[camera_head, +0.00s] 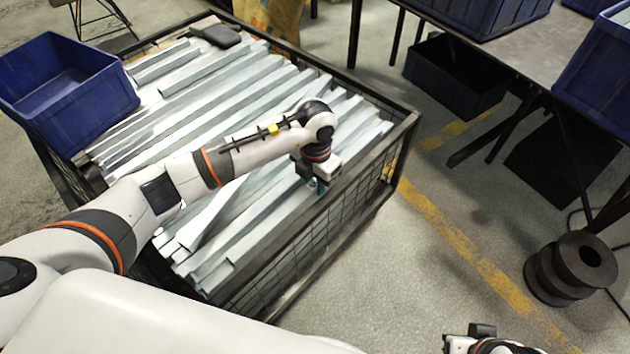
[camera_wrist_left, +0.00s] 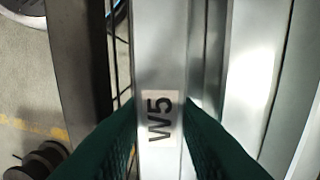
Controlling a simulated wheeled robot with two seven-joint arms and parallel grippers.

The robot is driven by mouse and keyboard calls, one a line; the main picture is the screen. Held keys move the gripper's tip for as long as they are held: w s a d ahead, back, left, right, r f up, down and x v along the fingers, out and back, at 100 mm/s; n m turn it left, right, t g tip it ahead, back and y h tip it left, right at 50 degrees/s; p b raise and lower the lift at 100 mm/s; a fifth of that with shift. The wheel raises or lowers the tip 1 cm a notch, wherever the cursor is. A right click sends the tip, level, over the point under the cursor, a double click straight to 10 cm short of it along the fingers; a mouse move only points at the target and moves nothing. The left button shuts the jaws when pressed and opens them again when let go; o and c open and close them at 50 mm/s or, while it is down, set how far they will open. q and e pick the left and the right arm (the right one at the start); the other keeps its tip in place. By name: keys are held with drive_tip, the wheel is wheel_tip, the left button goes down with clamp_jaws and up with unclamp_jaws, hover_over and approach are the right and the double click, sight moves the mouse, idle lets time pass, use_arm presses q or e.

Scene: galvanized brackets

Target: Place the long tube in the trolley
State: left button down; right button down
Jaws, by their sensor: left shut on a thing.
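The trolley (camera_head: 372,92) is a dark cage with mesh sides, filled with long pale galvanized tubes lying side by side. My left gripper (camera_head: 319,187) reaches down at the trolley's near right side. In the left wrist view, the green fingers of my left gripper (camera_wrist_left: 161,110) are shut on the long tube (camera_wrist_left: 160,45), one on each side of its "W5" label. The tube runs along the mesh wall, beside other tubes. I cannot tell if it rests on anything. My right gripper (camera_head: 490,342) is at the bottom right edge, partly cut off, its fingers unclear.
A blue bin (camera_head: 75,95) sits at the trolley's left end, and a dark flat object (camera_head: 221,36) lies on the far tubes. A table (camera_head: 520,50) with blue bins stands at the upper right. A black spool (camera_head: 570,270) is on the floor, which is clear beside the trolley.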

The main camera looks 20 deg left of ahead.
sight(315, 184)
use_arm(q)
drive_tip(key=c, duration=1.1)
unclamp_jaws()
use_arm(e)
drive_tip(key=shift+w+a, duration=0.1)
drive_tip(key=shift+w, duration=0.1)
drive_tip(key=shift+r, duration=0.1)
use_arm(q)
drive_tip(key=shift+r, duration=0.3)
wheel_tip(315, 184, up, 12)
drive_tip(key=shift+f+p, duration=0.2)
drive_tip(key=shift+p, duration=1.05)
use_arm(e)
drive_tip(key=shift+s+r, duration=0.15)
drive_tip(key=shift+s, duration=0.1)
use_arm(q)
drive_tip(key=shift+s+f, duration=0.1)
